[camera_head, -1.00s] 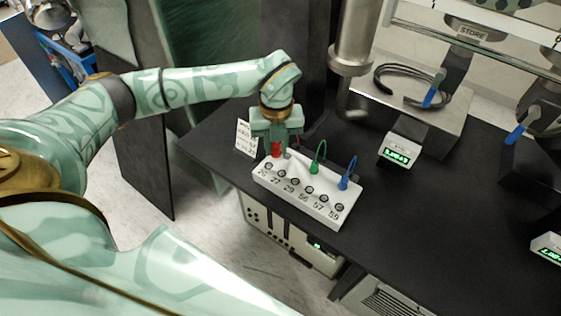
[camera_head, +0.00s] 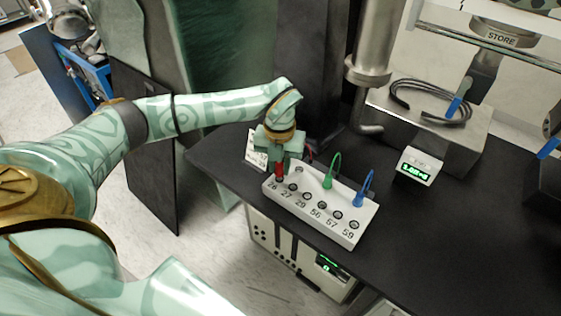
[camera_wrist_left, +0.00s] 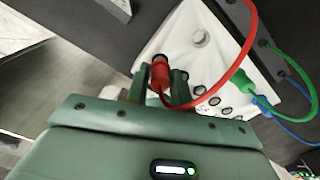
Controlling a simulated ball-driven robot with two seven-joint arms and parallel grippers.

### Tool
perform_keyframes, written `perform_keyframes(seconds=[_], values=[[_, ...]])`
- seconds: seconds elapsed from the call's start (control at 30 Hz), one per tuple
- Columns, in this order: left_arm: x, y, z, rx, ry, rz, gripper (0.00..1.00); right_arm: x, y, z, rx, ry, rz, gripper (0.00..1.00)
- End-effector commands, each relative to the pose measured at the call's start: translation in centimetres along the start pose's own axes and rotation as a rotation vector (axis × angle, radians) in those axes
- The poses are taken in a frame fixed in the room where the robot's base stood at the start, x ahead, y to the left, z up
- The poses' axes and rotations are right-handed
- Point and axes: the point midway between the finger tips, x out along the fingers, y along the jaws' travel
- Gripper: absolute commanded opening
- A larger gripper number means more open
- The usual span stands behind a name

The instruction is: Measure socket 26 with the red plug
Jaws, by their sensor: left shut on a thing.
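My left gripper (camera_head: 280,160) is shut on the red plug (camera_head: 279,172), with a red cable trailing from it. The red plug (camera_wrist_left: 160,80) also shows between the fingers in the left wrist view. It stands over the end of the white socket box (camera_head: 345,228), at the place above the label 26. The plug covers socket 26, and I cannot tell whether its tip is inside. The other sockets, labelled 27, 29, 56, 57 and 59, are visible and empty along the box's front. My right gripper is not in view.
A green plug (camera_head: 328,183) and a blue plug (camera_head: 361,200) stand at the back of the box. A small meter with a green display (camera_head: 416,170) stands to the right. A numbered card (camera_head: 253,150) is behind my gripper. The black tabletop (camera_head: 440,240) is clear in front.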

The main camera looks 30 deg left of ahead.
Motion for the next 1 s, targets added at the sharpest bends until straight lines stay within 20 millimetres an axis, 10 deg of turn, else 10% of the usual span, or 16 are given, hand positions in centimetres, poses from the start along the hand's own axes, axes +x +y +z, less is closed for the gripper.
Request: perform_keyframes(seconds=[1.0], values=[[0.04,-0.03,-0.01,0.000,-0.001,0.000,0.03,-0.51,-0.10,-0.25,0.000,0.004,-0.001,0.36]])
